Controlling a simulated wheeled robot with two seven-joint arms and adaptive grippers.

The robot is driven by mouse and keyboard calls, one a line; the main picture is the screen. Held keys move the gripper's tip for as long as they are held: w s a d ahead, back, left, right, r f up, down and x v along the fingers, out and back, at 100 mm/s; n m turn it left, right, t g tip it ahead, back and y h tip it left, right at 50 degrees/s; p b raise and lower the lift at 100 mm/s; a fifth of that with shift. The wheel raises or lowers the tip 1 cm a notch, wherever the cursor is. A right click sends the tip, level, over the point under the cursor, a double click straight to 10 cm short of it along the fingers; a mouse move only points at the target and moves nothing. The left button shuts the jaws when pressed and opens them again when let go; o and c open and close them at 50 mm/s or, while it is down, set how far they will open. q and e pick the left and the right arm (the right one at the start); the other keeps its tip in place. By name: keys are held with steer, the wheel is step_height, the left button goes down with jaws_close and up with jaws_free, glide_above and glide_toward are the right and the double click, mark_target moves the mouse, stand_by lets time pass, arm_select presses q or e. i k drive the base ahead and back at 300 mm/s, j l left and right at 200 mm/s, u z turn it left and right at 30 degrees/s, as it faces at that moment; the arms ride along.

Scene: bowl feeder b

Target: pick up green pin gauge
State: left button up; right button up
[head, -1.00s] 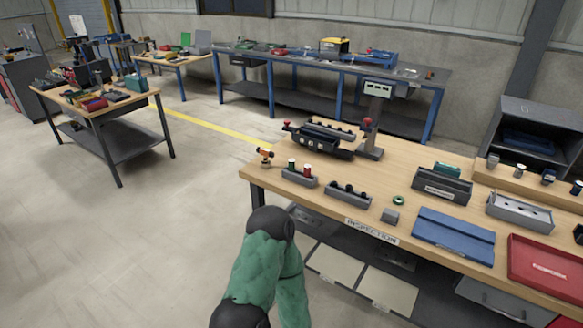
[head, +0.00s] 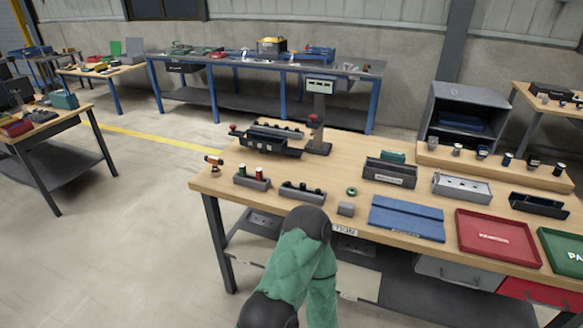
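The green pin gauge (head: 243,171) stands upright at the left end of a small grey holder (head: 252,183) on the left part of the wooden inspection bench (head: 330,163). A red pin gauge (head: 259,173) stands beside it in the same holder. A green ring (head: 351,191) lies flat further right on the bench. Part of one of my arms, in a green cover with black joints, reaches up from the bottom in front of the bench. Neither gripper shows.
Beside the pin holder are a small orange-and-black item (head: 213,163), a grey holder with dark pieces (head: 302,192) and a grey block (head: 346,209). A black fixture (head: 265,141) and a gauge stand (head: 319,115) are behind. A blue mat (head: 407,217) and red tray (head: 497,238) lie right.

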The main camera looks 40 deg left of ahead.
mark_target(242, 168)
steer(key=j+z, duration=0.25)
steer(key=j, duration=0.15)
steer(key=j+z, duration=0.25)
steer(key=k+j+z, duration=0.15)
steer(key=j+z, duration=0.15)
steer(key=j, duration=0.15)
steer(key=k+j+z, duration=0.25)
steer(key=j+z, duration=0.25)
steer(key=j, duration=0.2)
